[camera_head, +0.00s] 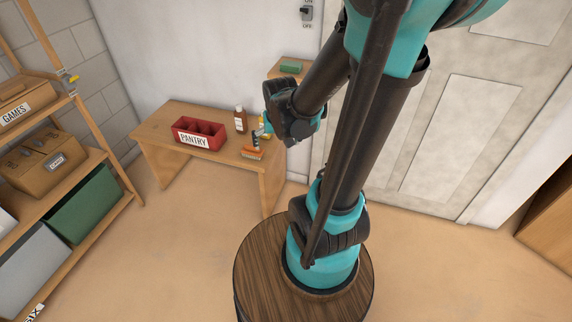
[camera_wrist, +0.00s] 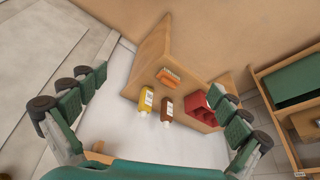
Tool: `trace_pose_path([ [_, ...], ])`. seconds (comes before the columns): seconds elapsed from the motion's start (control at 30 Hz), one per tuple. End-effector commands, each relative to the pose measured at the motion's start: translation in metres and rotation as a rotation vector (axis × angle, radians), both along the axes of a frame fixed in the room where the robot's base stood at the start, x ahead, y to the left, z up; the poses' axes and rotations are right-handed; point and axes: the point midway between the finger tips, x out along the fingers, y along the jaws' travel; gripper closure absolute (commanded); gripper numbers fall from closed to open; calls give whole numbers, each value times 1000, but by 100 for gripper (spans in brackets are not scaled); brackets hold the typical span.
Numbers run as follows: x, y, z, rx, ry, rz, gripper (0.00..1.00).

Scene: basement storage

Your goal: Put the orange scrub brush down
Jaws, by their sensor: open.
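The orange scrub brush (camera_head: 252,154) rests on the wooden table near its right front end. It also shows in the wrist view (camera_wrist: 170,77), lying on the tabletop between the fingers in the picture but apart from them. My gripper (camera_wrist: 160,85) is open and empty, its green-padded fingers spread wide at the left and right of the wrist view. In the head view my wrist hangs over the right end of the table and hides part of it.
The table (camera_head: 155,128) also holds a red PANTRY bin (camera_head: 211,128), a brown bottle (camera_head: 240,120) and a yellow bottle (camera_wrist: 146,101) close to the brush. A shelf (camera_head: 98,160) with boxes stands at the left. Floor in front is clear.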

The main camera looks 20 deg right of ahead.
Motion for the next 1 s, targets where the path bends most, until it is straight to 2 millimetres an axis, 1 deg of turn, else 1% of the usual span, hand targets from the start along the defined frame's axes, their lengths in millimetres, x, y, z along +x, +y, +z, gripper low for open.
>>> trace_pose_path([
  [0.03, -19, -2, 0, 1, -2, 19, 0],
  [0.1, -40, -2, -2, 1, -6, 50, 0],
  [0.2, -64, -2, -6, 1, -10, 86, 0],
  [0.3, -80, -2, -10, 0, -14, 113, 0],
  [0.4, -88, -2, -12, -1, -17, 126, 0],
  [0.47, -90, -1, -13, 0, -18, 131, 0],
  [1.0, -90, -1, -13, -1, -18, 132, 0],
])
